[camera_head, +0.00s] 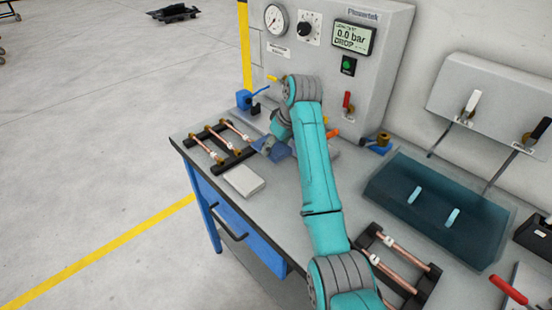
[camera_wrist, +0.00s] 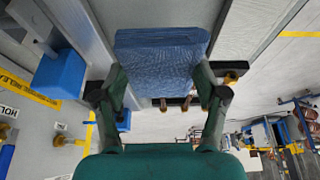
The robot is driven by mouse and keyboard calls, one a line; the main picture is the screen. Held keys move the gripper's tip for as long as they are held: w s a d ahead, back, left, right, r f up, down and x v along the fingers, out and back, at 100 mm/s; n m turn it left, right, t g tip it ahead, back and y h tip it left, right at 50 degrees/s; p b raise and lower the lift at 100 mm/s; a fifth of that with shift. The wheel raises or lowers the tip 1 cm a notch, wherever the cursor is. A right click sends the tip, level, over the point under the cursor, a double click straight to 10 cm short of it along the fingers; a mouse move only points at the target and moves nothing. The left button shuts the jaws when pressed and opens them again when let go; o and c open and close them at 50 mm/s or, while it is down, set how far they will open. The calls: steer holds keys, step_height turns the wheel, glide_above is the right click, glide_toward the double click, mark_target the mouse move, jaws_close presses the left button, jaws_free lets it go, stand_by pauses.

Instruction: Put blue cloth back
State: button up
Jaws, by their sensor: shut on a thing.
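The blue cloth (camera_wrist: 160,52) is a folded, creased pad in the wrist view. It sits between the two dark fingers of my gripper (camera_wrist: 160,82), which is shut on it. In the head view, the cloth (camera_head: 273,149) shows as a small blue patch beside the copper tube rack, partly hidden by my arm. My gripper is mostly hidden there behind my teal arm. I cannot tell whether the cloth touches the bench.
A rack with copper tubes (camera_head: 213,142) and a pale block (camera_head: 243,181) are at the bench's left end. A gauge panel (camera_head: 330,50) stands behind. A dark blue tray (camera_head: 437,211) and a second tube rack (camera_head: 396,266) are to the right.

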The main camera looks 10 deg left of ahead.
mark_target(273, 165)
steer(key=shift+f, duration=3.05)
steer(key=o, duration=1.1)
steer(key=v, duration=1.2)
